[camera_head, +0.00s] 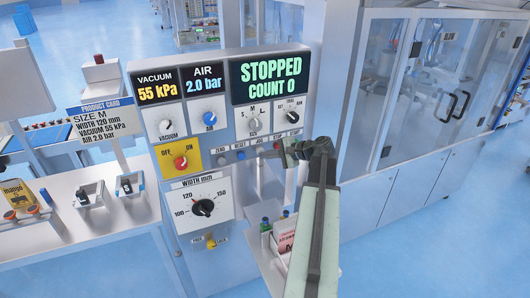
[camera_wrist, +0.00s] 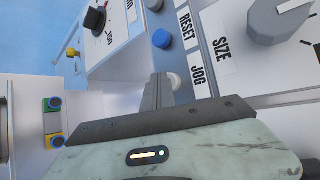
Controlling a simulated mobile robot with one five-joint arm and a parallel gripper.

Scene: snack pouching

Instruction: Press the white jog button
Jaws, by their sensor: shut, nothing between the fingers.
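The white jog button (camera_wrist: 176,80) shows in the wrist view beside the JOG label (camera_wrist: 196,75), partly hidden behind my fingers. My gripper (camera_wrist: 160,78) is shut and empty, its narrow tip right at the button. I cannot tell whether the tip touches it. In the head view my gripper (camera_head: 284,154) is in front of the button row on the control panel (camera_head: 235,134), just right of the JOG label, and hides part of that row.
The blue reset button (camera_wrist: 162,39) sits next to the jog button. The panel's screen (camera_head: 269,77) reads STOPPED, COUNT 0. A yellow OFF/ON switch plate (camera_head: 166,163) and a width dial (camera_head: 203,207) are at left. A glass-doored cabinet (camera_head: 420,90) stands at right.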

